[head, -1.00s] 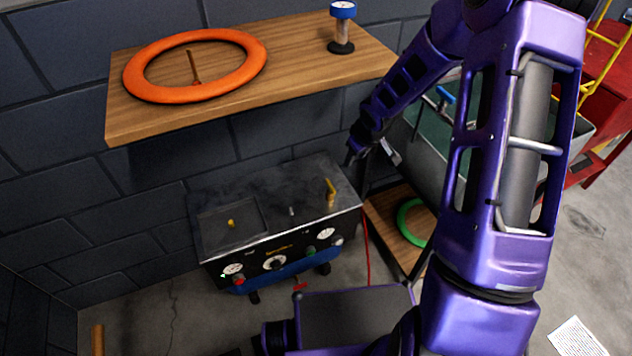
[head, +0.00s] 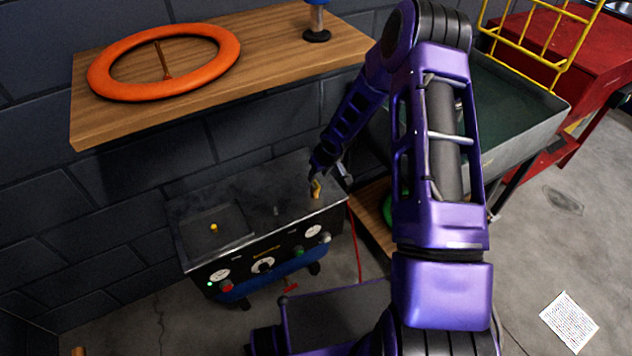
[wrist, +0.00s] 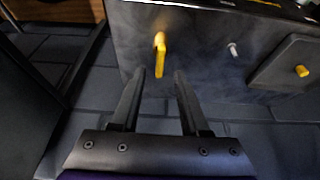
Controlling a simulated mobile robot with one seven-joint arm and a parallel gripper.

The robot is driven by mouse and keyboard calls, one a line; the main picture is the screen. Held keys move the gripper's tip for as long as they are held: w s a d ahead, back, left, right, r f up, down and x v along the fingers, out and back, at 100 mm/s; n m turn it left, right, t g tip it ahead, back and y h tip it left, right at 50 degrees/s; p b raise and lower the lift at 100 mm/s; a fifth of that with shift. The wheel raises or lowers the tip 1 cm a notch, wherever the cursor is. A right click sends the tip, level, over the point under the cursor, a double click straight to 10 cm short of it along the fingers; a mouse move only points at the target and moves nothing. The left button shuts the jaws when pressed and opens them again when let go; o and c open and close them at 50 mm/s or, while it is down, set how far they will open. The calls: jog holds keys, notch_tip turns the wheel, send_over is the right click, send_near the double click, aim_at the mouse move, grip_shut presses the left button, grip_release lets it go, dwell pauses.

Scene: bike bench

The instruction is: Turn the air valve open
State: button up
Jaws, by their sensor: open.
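The yellow valve lever (head: 315,189) stands on the top of the dark metal compressor box (head: 240,203), near its right end. In the wrist view the lever (wrist: 160,55) is upper centre, with its free end pointing toward me. My gripper (head: 316,168) is just behind and above the lever in the head view. In the wrist view my gripper (wrist: 160,73) is open, its two dark fingers to either side of the lever's free end, with a gap on both sides. Nothing is held. In the head view the fingertips are too small and dark to make out clearly.
A small metal stub (wrist: 233,49) and a yellow knob (wrist: 302,71) on a raised plate are beside the lever. A wooden shelf (head: 270,70) with an orange ring (head: 165,62) overhangs behind. A grey basin (head: 525,130) stands right. A red hose (head: 355,245) hangs at the box's right.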

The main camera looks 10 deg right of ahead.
aim_at(315, 181)
jog(key=shift+x, duration=2.15)
jog(key=shift+c, duration=0.3)
grip_shut()
